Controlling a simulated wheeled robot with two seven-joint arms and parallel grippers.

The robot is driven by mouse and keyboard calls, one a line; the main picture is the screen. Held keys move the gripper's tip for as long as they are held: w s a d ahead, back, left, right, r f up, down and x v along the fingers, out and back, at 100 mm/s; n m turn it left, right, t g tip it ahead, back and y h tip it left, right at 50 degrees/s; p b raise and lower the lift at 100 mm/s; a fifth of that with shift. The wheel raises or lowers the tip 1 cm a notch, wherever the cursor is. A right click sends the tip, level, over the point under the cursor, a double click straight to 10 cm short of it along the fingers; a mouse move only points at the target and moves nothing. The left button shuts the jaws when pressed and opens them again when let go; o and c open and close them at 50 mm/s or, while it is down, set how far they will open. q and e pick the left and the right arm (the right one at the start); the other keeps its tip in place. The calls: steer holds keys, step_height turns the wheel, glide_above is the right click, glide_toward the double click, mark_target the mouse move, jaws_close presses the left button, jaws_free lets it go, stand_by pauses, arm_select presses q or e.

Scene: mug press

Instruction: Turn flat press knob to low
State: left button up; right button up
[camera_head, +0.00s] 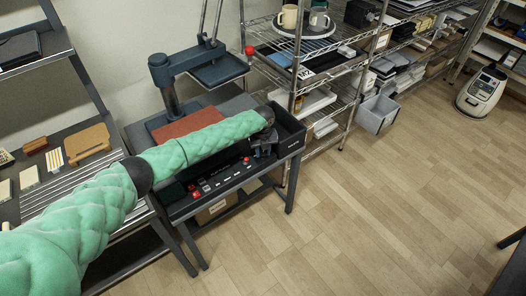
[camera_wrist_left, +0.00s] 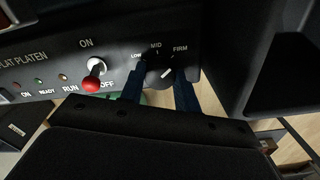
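The flat press (camera_head: 193,118) stands at the left in the head view, with its control panel (camera_head: 225,177) along the front. In the left wrist view, the dark pressure knob (camera_wrist_left: 160,75) sits below the labels LOW, MID and FIRM. Its white mark points up and right, toward FIRM. My left gripper (camera_head: 263,148) is at the right end of the panel. In the wrist view its fingers (camera_wrist_left: 160,88) are apart, one on each side of the knob; contact is hard to tell and part of the knob is hidden. My right gripper is not in view.
A red-tipped toggle switch (camera_wrist_left: 93,76) marked ON and OFF is just left of the fingers. A black tray (camera_head: 286,125) juts out to the right of the panel. A wire shelf (camera_head: 315,70) stands behind it. The wooden floor (camera_head: 370,210) in front is clear.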

arm_select(q)
steer(key=shift+c, duration=0.6)
